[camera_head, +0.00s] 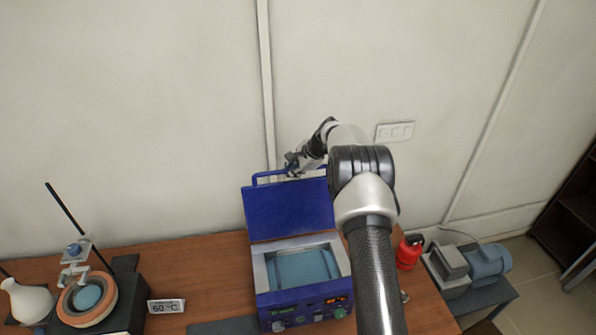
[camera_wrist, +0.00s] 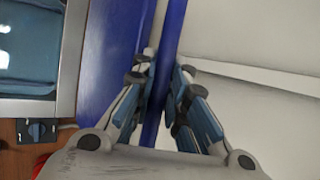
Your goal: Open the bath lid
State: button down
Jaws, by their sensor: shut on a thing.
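The bath (camera_head: 305,290) is a blue box with a control panel on its front and a pale rim around bluish water. Its blue lid (camera_head: 288,212) stands raised, close to upright, at the back of the bath. The lid also shows in the wrist view (camera_wrist: 105,60). A blue bar handle (camera_head: 262,176) runs along the lid's upper edge. My gripper (camera_head: 293,164) is at that edge. In the wrist view my gripper (camera_wrist: 164,75) has its fingers on both sides of the blue handle bar (camera_wrist: 172,35) and is shut on it.
A stand with a round heating bath (camera_head: 88,300) and a temperature sign (camera_head: 166,306) are at the left of the wooden table (camera_head: 205,265). A red container (camera_head: 409,252) and a blue pump (camera_head: 488,260) are at the right. The wall is close behind the lid.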

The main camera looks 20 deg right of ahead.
jog(key=shift+w+d, duration=0.15)
jog(key=shift+w, duration=0.5)
jog(key=c, duration=1.6)
grip_release()
jog(key=shift+f, duration=0.1)
jog(key=shift+o, duration=0.2)
jog(key=v, duration=1.2)
jog(key=shift+w+d, duration=0.15)
